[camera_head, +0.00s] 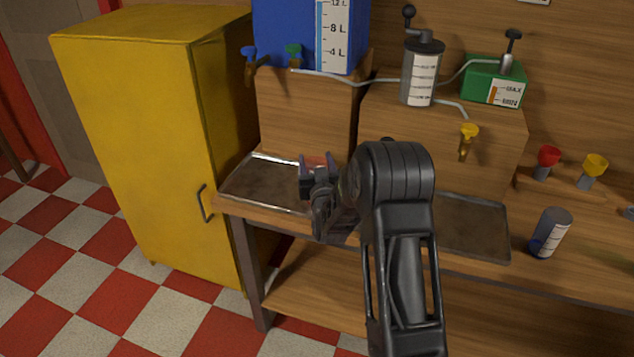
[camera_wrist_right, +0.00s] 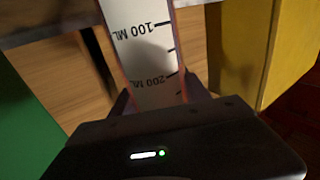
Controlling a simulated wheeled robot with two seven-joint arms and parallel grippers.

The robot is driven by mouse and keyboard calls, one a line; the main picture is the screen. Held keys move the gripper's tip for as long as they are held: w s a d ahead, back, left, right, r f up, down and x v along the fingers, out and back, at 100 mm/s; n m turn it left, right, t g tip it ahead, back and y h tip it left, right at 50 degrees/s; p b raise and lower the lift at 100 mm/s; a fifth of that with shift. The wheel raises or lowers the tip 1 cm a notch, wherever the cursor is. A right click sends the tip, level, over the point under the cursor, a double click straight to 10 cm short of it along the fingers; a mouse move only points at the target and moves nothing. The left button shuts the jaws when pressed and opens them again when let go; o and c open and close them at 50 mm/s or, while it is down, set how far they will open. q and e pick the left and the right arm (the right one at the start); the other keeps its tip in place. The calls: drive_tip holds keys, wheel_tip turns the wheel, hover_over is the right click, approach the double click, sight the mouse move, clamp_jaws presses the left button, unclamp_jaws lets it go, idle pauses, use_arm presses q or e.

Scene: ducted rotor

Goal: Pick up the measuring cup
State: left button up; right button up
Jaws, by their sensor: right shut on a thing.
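The measuring cup (camera_wrist_right: 145,50) is seen up close in the right wrist view, with a white scale marked 100 mL and 200 mL. Its markings appear upside down there. My right gripper (camera_head: 318,165) is shut on it, with a finger on each side. In the head view only a small pinkish part of the cup shows between the fingers, over the left metal tray. The rest is hidden by my gripper. I cannot tell whether the cup touches the tray. My left gripper is not in view.
The left tray (camera_head: 262,188) and right tray (camera_head: 477,228) lie on the wooden bench. A yellow cabinet (camera_head: 130,130) stands to the left. Behind are a blue tank (camera_head: 285,35), a grey canister (camera_head: 421,75) and a green box (camera_head: 487,82). A marked cylinder (camera_head: 551,232) stands at right.

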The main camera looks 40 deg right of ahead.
drive_tip(key=shift+c, duration=0.7)
drive_tip(key=shift+r, duration=0.1)
drive_tip(key=shift+r, duration=0.25)
wheel_tip(320, 180, up, 9)
drive_tip(key=shift+r+b, duration=0.2)
drive_tip(key=shift+b, duration=0.25)
drive_tip(key=shift+r, duration=0.1)
wheel_tip(320, 180, up, 5)
drive_tip(key=shift+f+p, duration=0.1)
drive_tip(key=shift+p, duration=1.15)
drive_tip(key=shift+a, duration=0.1)
